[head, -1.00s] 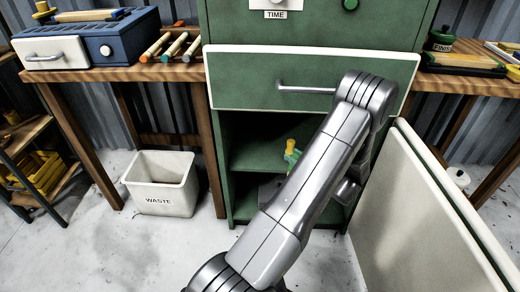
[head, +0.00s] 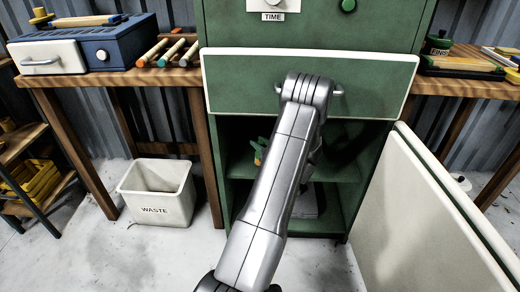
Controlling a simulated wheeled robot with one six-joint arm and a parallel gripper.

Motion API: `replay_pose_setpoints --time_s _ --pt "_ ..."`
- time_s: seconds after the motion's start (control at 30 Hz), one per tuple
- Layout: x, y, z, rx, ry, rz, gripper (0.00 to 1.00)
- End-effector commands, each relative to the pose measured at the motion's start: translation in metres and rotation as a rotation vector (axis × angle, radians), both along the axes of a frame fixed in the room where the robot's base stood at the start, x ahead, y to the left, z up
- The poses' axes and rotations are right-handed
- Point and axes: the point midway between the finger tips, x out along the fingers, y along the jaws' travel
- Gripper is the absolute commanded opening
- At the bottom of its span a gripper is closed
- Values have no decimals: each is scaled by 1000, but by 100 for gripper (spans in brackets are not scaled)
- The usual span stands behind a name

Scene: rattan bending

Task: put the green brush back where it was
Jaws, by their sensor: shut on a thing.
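The green brush (head: 259,152), a small green shape with an orange-yellow part, shows just left of my forearm, in front of the cabinet's open lower compartment (head: 237,190). Most of it is hidden behind my arm, so its tilt is unclear. My arm reaches up to the drawer front and bends back down behind itself. My gripper's fingers are hidden behind the forearm. The brush shifts along with the arm, which fits it being held. I cannot tell whether it touches the shelf (head: 341,170).
The green cabinet has a shut drawer (head: 230,82) above the compartment. Its white door (head: 430,215) stands open at right. A grey object (head: 306,200) lies low inside. A waste bin (head: 155,195) stands at left. The bench (head: 120,78) above holds a blue box and several coloured-end sticks.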

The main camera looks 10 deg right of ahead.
Motion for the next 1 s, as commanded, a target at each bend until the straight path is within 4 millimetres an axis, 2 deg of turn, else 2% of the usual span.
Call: replay_pose_setpoints --time_s 0.03,0.1,0.5,0.53,0.6,1.0 --pt "0 0 -12 2 2 0 6" --pt "0 0 -20 1 2 0 6" --pt "-1 0 -25 0 0 0 6" --pt "-1 0 -23 0 0 0 35" --pt "-1 0 -23 0 0 0 49" --pt "-1 0 -17 0 0 0 51"
